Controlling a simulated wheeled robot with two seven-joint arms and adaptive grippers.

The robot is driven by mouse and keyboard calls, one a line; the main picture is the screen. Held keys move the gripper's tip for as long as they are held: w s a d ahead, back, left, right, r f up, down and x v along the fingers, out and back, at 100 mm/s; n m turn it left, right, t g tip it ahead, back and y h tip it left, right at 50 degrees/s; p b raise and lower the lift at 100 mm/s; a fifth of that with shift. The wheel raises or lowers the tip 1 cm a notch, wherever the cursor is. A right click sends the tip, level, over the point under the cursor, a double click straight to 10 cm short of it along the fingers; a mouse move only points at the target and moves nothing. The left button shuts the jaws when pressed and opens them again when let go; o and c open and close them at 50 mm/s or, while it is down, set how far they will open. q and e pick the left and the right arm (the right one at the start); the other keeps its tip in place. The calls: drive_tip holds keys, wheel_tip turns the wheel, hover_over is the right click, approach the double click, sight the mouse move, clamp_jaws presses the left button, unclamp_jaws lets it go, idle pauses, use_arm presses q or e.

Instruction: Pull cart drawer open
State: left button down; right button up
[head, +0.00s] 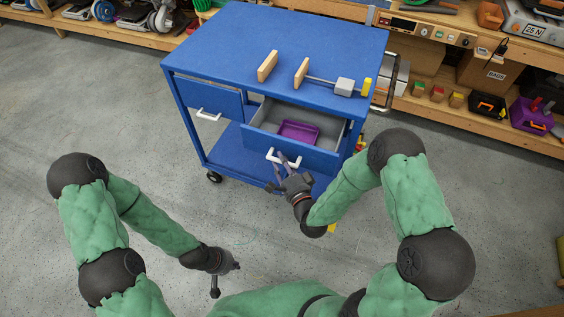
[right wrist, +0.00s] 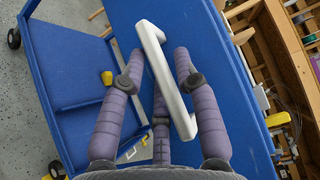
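The blue cart (head: 238,52) stands ahead. Its right drawer (head: 290,146) is pulled partly out, its grey inside showing a purple tray (head: 298,131). The left drawer (head: 205,97) is shut, with a white handle (head: 208,115). My right gripper (head: 284,158) is at the open drawer's white handle (right wrist: 160,65). In the right wrist view, the right gripper's fingers (right wrist: 160,55) stand on either side of this handle, with small gaps seeming to show, so they look open around it. My left gripper (head: 226,270) hangs low over the floor, away from the cart; its finger opening is unclear.
A wooden bench (head: 455,40) with a lower shelf of boxes and tools runs along the right back. The floor (head: 90,100) left of the cart is clear.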

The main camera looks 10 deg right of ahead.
drive_tip(key=s+d, duration=0.2)
drive_tip(key=s, duration=0.9)
drive_tip(key=shift+s+d, duration=0.15)
drive_tip(key=shift+s, duration=0.25)
drive_tip(key=shift+f, duration=0.1)
wheel_tip(320, 180, down, 13)
drive_tip(key=a+n+g, duration=0.2)
drive_tip(key=n+g, duration=0.5)
drive_tip(key=g, duration=0.1)
drive_tip(key=s+a+f+n+g, duration=0.2)
drive_tip(key=s+f+n+g, duration=0.4)
drive_tip(key=s, duration=0.5)
wheel_tip(320, 180, down, 2)
drive_tip(key=g, duration=0.3)
drive_tip(key=shift+s+a+y+p, duration=0.15)
drive_tip(key=shift+s+y+p, duration=0.05)
drive_tip(key=shift+y+p, duration=0.1)
